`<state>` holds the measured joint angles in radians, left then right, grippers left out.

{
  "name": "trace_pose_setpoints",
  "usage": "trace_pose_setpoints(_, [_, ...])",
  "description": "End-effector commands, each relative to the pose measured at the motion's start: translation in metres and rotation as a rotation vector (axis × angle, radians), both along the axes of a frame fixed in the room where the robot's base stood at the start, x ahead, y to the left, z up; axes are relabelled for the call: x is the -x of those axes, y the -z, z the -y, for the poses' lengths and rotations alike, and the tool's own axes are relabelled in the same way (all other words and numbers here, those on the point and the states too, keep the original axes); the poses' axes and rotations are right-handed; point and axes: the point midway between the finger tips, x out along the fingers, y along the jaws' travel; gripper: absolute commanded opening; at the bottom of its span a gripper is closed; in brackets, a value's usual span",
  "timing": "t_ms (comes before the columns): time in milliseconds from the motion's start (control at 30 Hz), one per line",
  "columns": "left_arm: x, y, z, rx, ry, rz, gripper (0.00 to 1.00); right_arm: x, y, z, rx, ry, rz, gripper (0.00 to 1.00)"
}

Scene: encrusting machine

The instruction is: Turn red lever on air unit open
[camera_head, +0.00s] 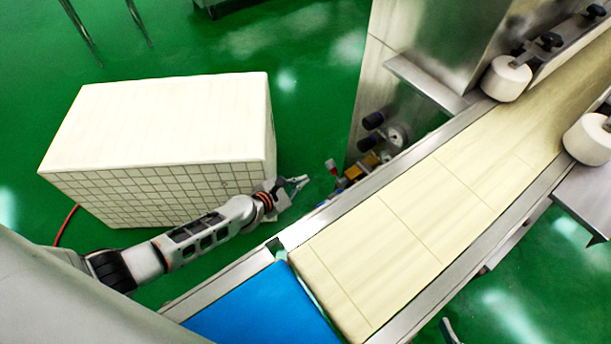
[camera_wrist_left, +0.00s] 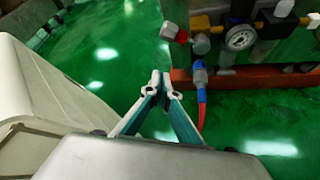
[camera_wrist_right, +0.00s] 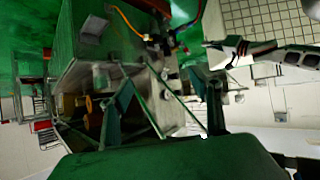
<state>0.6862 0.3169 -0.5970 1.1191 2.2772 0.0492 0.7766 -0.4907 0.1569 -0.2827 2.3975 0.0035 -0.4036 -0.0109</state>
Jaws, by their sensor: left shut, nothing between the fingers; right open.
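The small red lever (camera_head: 331,165) sits on the air unit (camera_head: 362,168), beside the machine's cabinet. In the left wrist view the red lever (camera_wrist_left: 169,30) is above and slightly right of my fingertips, on a grey valve with a blue hose fitting below it. My left gripper (camera_head: 304,181) is shut and empty, left of the lever and apart from it. Its closed fingertips (camera_wrist_left: 160,80) show in the left wrist view. My right gripper (camera_wrist_right: 158,80) is open and empty; only a bit of it shows at the bottom edge of the head view.
A white tiled block (camera_head: 160,120) stands behind my left arm. The conveyor (camera_head: 400,240) with a blue belt end (camera_head: 262,310) runs along the right. A round gauge (camera_head: 397,135) sits on the air unit. Green floor is clear between block and machine.

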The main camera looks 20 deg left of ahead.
Motion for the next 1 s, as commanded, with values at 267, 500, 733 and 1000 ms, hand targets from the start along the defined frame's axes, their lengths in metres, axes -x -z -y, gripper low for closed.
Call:
trace_pose_setpoints(267, [-0.031, 0.034, 0.015, 0.0, 0.001, -0.015, 0.0, -0.008, -0.01, -0.018, -0.093, 0.025, 0.018, 0.63])
trace_pose_setpoints(500, [-0.063, 0.051, 0.026, -0.001, 0.001, -0.013, 0.0, -0.014, -0.022, -0.038, -0.233, 0.061, 0.032, 0.63])
trace_pose_setpoints(733, [-0.076, 0.007, 0.039, -0.001, 0.001, 0.012, 0.0, -0.022, -0.036, -0.025, -0.144, 0.033, 0.071, 0.63])
trace_pose_setpoints(1000, [-0.069, 0.005, 0.044, -0.001, 0.0, 0.0, 0.0, -0.018, -0.027, -0.02, -0.111, 0.026, 0.056, 0.63])
